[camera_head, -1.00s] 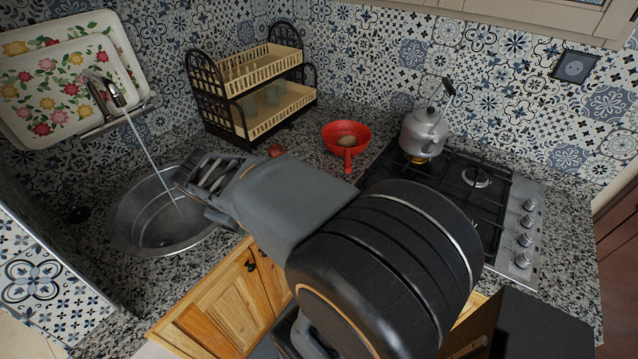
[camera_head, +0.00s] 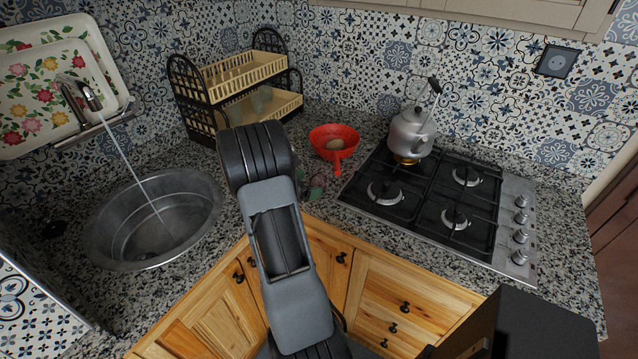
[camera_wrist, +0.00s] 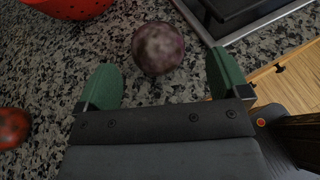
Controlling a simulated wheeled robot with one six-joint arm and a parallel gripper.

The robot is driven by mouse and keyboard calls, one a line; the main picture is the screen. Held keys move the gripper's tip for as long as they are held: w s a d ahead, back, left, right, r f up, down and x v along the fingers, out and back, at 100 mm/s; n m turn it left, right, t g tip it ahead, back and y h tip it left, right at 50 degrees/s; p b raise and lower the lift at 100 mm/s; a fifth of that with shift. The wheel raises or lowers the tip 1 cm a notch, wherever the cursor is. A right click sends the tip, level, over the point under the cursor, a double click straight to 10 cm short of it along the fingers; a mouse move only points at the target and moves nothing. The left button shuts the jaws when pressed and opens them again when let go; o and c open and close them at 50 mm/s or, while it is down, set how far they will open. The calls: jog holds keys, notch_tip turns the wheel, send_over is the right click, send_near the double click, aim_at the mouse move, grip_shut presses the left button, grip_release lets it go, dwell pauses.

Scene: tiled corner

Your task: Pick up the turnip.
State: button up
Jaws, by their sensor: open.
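The turnip (camera_wrist: 158,48) is a round, mottled purple ball on the speckled counter in the wrist view. My gripper (camera_wrist: 162,74) is open, with one green finger to the left of the turnip and one to the right. The turnip lies at about the fingertips, near the middle of the gap, with room on both sides; I cannot tell the height difference. In the head view my gripper (camera_head: 315,188) is partly hidden behind my arm, over the counter between sink and hob. The turnip cannot be made out clearly there.
A red tomato-like thing (camera_wrist: 12,128) lies left. The hob (camera_head: 440,205) with a kettle (camera_head: 412,132) is right, the sink (camera_head: 150,215) left.

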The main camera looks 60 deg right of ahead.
aim_at(312, 182)
jog(key=shift+p+x, duration=0.5)
jog(key=shift+x, duration=1.85)
jog(key=shift+w+f, duration=0.1)
jog(key=shift+w, duration=0.05)
jog(key=c, duration=1)
